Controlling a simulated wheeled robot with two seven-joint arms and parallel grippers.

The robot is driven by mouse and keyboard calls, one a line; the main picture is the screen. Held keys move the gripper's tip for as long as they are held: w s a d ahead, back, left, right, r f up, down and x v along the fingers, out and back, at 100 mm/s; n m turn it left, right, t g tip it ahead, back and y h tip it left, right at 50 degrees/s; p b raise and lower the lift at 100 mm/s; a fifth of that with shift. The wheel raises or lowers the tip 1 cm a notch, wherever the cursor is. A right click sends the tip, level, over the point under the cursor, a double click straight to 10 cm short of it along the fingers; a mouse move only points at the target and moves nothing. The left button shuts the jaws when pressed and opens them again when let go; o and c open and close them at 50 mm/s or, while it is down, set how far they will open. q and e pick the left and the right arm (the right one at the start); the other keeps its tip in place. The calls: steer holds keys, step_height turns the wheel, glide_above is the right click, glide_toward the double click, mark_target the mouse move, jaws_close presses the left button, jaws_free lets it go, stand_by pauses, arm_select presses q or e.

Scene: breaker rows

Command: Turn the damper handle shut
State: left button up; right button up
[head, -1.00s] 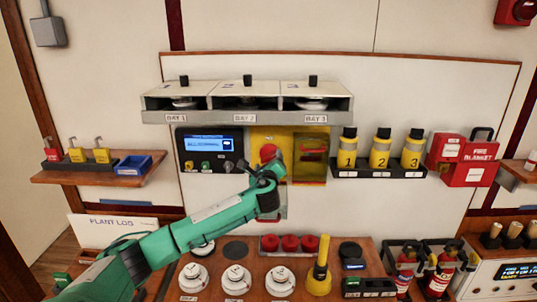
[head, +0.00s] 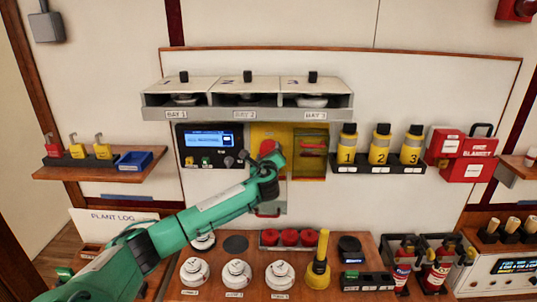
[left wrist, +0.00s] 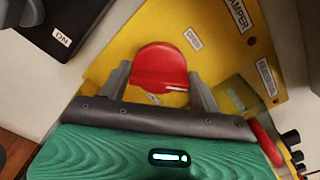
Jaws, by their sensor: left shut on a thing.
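The damper handle is a red, rounded knob on a yellow plate (head: 257,135) marked DAMPER. In the head view only part of the handle (head: 267,147) shows above my wrist. My left gripper (head: 273,160) reaches it from the lower left. In the left wrist view the red handle (left wrist: 158,66) sits between the two grey fingers of my left gripper (left wrist: 160,86), which is shut on it. Two small white labels (left wrist: 193,39) and (left wrist: 266,77) are on the plate near the handle; I cannot read them surely. My right gripper is not in view.
A dark panel with a blue screen (head: 208,140) is just left of the plate, and a yellow-framed window (head: 311,150) just right. A bay shelf (head: 247,114) overhangs above. Yellow canisters (head: 381,148) stand to the right. The bench below holds white detectors (head: 237,274) and a yellow torch (head: 319,265).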

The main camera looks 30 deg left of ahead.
arm_select(q)
steer(key=m+p, duration=0.3)
steer(key=shift+r, duration=0.25)
steer(key=m+p, duration=0.2)
steer(key=p, duration=0.1)
steer(key=shift+d+f+m, duration=0.1)
steer(key=shift+m, duration=0.3)
steer(key=shift+m+p, duration=0.45)
steer(key=shift+m, duration=0.35)
steer(key=shift+f, duration=0.1)
steer(key=o, duration=0.7)
